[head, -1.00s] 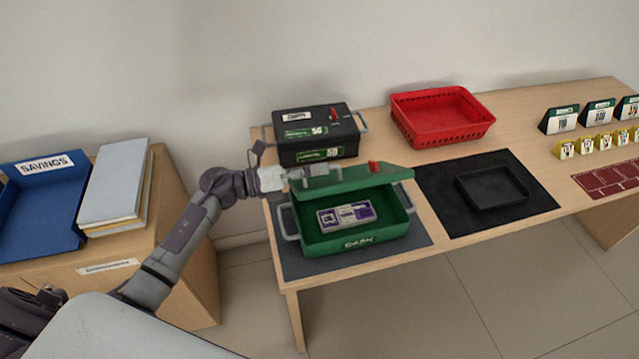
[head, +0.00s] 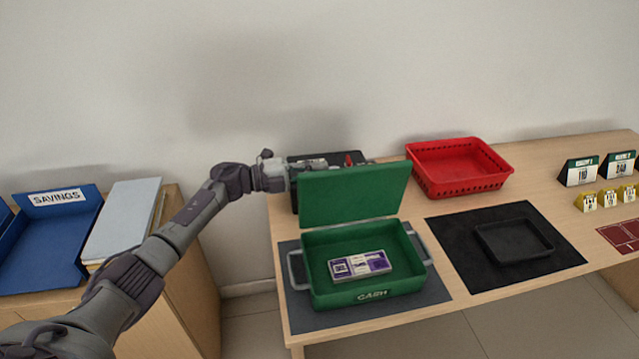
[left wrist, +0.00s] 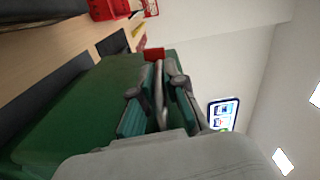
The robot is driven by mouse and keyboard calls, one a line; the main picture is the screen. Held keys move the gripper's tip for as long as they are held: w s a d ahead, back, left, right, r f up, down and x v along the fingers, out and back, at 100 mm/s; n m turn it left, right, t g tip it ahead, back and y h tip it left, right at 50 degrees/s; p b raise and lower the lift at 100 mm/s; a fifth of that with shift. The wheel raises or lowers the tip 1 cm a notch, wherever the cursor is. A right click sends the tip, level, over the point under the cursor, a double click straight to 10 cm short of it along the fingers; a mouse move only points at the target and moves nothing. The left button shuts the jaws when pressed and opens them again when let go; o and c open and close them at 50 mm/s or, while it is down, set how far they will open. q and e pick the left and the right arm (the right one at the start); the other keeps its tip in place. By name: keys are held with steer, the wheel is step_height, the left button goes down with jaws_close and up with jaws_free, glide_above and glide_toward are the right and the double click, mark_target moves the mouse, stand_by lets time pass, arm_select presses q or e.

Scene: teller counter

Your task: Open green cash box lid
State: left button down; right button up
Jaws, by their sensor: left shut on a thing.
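The green cash box (head: 365,298) stands on a dark grey mat on the counter, its side handles at left and right. Its green lid (head: 352,195) stands up, close to upright, at the box's back edge. A banded purple-and-white bundle (head: 360,265) lies inside the box. My left gripper (head: 310,166) is at the lid's upper left, partly hidden behind it in the head view. My right gripper is not in view.
A black box (head: 298,200) stands right behind the lid, mostly hidden. A red basket (head: 460,185) is at the back. A black tray (head: 515,240) lies on a black mat (head: 450,245) at right. A side cabinet at left holds a blue tray (head: 55,235) and grey binders (head: 122,215).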

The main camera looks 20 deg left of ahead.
arm_select(q)
steer(key=shift+w+a+f+n+b, duration=0.15)
steer(key=shift+w+a+n+b, duration=0.15)
steer(key=shift+w, duration=0.15)
steer(key=c, duration=1.2)
jaws_free()
steer(key=v, duration=1.2)
